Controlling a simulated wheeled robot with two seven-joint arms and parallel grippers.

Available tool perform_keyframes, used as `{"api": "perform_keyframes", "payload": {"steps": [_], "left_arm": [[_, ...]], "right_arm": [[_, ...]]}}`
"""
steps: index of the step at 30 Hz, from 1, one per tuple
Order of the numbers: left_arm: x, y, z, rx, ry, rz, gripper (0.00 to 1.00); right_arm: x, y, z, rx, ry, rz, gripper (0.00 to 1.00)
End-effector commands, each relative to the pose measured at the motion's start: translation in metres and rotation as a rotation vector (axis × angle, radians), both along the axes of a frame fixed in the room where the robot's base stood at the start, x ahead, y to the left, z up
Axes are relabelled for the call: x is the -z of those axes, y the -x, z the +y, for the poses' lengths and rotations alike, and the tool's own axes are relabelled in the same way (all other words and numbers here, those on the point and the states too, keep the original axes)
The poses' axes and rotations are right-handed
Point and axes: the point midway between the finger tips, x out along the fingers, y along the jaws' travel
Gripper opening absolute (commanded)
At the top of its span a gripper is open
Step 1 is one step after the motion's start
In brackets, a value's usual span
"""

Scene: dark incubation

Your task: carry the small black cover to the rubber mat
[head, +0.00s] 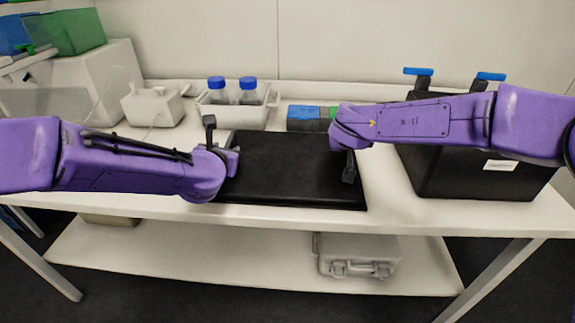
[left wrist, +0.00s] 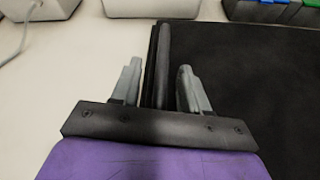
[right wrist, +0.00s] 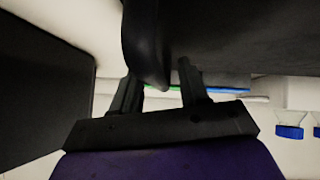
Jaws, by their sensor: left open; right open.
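My right gripper (head: 345,160) is open at the right side; in the right wrist view the slab's dark edge (right wrist: 145,45) reaches between the fingers. Neither gripper is closed on it. I cannot tell a separate rubber mat from the slab; a thin dark layer shows beside the rim.
A white tray (head: 262,118) with blue-capped bottles (head: 248,90), a small white device (head: 153,107) and blue-green boxes (head: 303,115) stand behind the slab. A grey case (head: 357,255) is on the lower shelf.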

Motion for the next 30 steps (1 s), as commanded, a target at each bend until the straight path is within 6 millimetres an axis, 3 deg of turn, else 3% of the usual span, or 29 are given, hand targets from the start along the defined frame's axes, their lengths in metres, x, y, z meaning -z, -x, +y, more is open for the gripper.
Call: {"api": "perform_keyframes", "payload": {"steps": [6,12,20,30], "left_arm": [[-0.022,0.051,0.002,0.001,0.004,-0.002,0.45],[-0.037,0.088,0.004,-0.002,0.004,-0.002,0.45],[-0.041,0.099,0.005,-0.001,0.001,-0.001,0.45],[-0.04,0.099,0.005,-0.001,0.001,-0.001,0.45]], "right_arm": [[0.0,0.0,0.001,-0.001,0.0,0.0,0.44],[0.0,0.0,0.001,-0.001,0.0,0.0,0.44],[-0.013,0.012,0.005,-0.003,0.0,-0.003,0.44],[-0.07,0.069,0.023,-0.004,-0.001,-0.004,0.44]]}}
